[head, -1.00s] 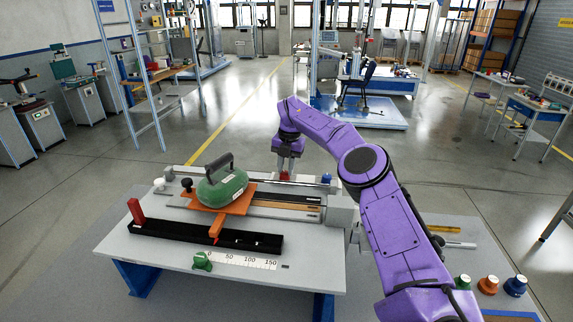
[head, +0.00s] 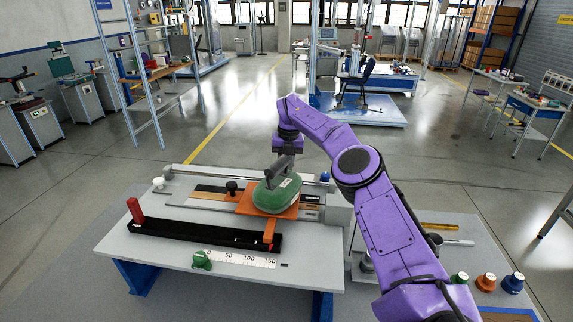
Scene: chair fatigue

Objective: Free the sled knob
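The sled is an orange plate (head: 247,206) on the bench rails, carrying a green rounded weight (head: 277,195) with a dark handle on top. A black knob (head: 231,187) stands at the sled's left edge. The sled's orange pointer (head: 269,236) is near the 150 end of the printed scale. My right gripper (head: 284,165) is at or just behind the weight's handle. The weight and handle overlap its fingertips, so I cannot tell whether it is open, shut or touching. My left gripper is not in view.
A black channel (head: 190,236) with a red upright block (head: 135,210) runs along the bench (head: 140,258). A small green part (head: 201,260) sits at the front edge. Green, orange and blue knobs (head: 486,282) stand at the lower right.

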